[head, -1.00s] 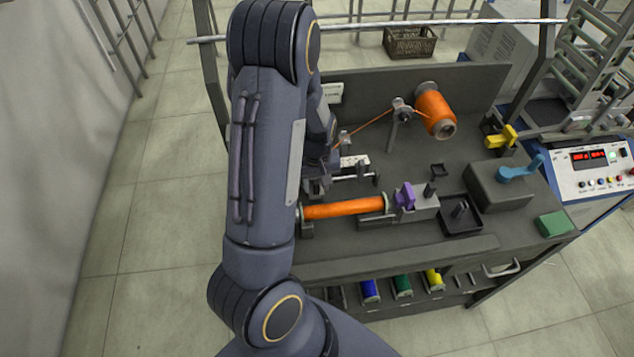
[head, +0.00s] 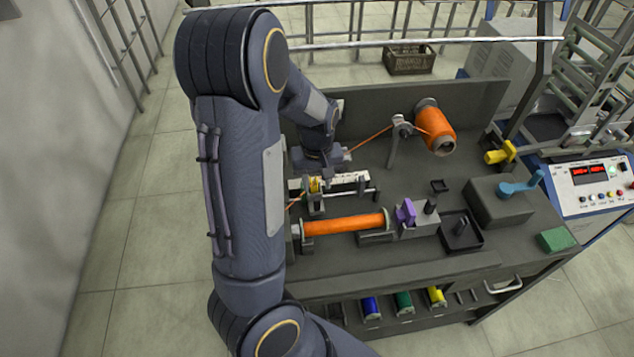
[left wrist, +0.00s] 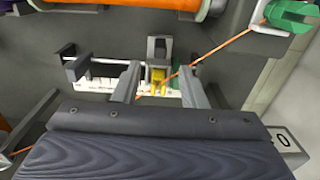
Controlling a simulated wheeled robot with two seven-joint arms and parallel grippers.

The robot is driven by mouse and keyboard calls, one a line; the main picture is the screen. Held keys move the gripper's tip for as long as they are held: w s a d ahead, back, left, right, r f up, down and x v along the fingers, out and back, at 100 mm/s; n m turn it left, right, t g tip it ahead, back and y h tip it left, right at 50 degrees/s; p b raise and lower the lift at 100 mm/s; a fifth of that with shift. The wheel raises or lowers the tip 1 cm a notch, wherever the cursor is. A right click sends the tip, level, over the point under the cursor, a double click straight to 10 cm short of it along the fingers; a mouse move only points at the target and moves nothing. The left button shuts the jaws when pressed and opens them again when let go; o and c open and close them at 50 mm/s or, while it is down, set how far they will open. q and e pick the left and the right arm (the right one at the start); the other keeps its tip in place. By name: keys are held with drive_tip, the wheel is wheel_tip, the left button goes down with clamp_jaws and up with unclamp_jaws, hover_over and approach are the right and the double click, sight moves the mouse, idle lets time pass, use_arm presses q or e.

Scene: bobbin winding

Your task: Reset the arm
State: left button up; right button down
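My left gripper (head: 340,157) hangs above the back part of the winding bench, behind the traverse rail (head: 345,181). In the left wrist view its two fingers (left wrist: 160,88) are spread apart with nothing gripped. The yellow thread guide (head: 315,186) sits on the rail; it also shows beyond the fingers in the left wrist view (left wrist: 158,80). The orange bobbin (head: 343,224) lies horizontally in front of the rail. Orange thread runs from the supply spool (head: 435,128) past a post (head: 398,140) toward the gripper area. My right gripper is not in view.
A purple clamp part (head: 405,212) stands at the bobbin's right end. A control box (head: 590,185) shows red digits.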

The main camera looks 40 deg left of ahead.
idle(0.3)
use_arm(q)
drive_tip(key=s+d+r+m+t+h, duration=0.3)
drive_tip(key=s+d+r+m+t, duration=0.2)
drive_tip(key=s+d+r, duration=0.9)
drive_tip(key=d+m, duration=0.3)
drive_tip(key=shift+s+m+t+h, duration=0.2)
drive_tip(key=shift+m+t+h, duration=0.1)
drive_tip(key=shift+h, duration=0.1)
